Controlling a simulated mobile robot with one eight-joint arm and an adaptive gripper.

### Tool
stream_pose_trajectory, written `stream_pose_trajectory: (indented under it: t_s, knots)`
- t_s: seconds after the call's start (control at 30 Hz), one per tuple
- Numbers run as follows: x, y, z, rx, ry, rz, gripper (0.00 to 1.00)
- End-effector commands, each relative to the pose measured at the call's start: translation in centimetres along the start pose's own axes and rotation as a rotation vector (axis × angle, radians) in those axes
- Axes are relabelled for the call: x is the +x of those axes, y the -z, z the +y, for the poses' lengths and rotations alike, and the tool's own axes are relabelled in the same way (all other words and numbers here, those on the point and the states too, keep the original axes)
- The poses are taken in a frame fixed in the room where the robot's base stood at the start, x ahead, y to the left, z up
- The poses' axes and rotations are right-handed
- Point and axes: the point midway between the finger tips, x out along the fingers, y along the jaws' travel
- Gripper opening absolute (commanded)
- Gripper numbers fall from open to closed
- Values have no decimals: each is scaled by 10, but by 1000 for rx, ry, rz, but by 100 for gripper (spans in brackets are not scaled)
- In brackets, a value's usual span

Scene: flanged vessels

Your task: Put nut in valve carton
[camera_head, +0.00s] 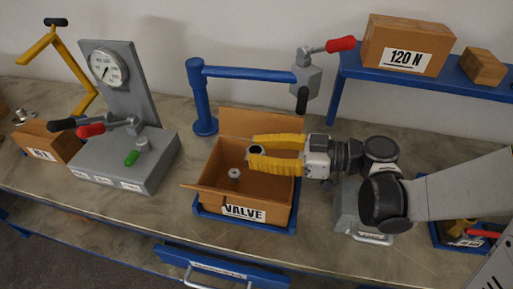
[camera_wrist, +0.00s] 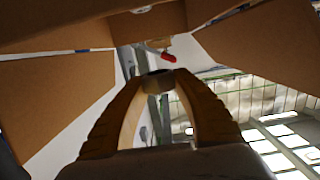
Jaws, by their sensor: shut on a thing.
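My gripper (camera_head: 252,151) reaches in from the right, over the open valve carton (camera_head: 278,212). Its yellow fingers are shut on a small dark ring-shaped nut (camera_head: 254,149) at their tips. The nut also shows between the fingertips in the wrist view (camera_wrist: 157,80). The carton is brown cardboard with a "VALVE" label on its front and its flaps spread out. A small pale metal part (camera_head: 234,173) is inside it, left of the fingers. Brown cardboard of the carton (camera_wrist: 60,110) shows around the upper part of the wrist view. The fingers hide part of the carton's inside.
The carton stands in a blue tray (camera_head: 214,216). A gauge fixture (camera_head: 125,165) with red and green handles stands left. A blue post and rail (camera_head: 202,100) holding a red-handled valve (camera_head: 306,75) rises behind. A blue shelf (camera_head: 436,78) bears boxes at right.

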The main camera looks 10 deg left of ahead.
Motion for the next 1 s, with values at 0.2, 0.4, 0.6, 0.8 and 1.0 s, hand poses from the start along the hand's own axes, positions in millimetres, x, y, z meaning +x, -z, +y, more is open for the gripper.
stream_pose_trajectory:
  t_s: [0.2, 0.4, 0.6, 0.8, 1.0]
  knots:
    - [0, 0, 0, 0, 0, 0, 0]
    - [0, 0, 0, 0, 0, 0, 55]
    - [-2, 0, 0, 0, -1, 0, 55]
    - [-28, 0, 1, 1, -5, 0, 55]
    - [-62, 0, 1, 0, -4, 0, 55]
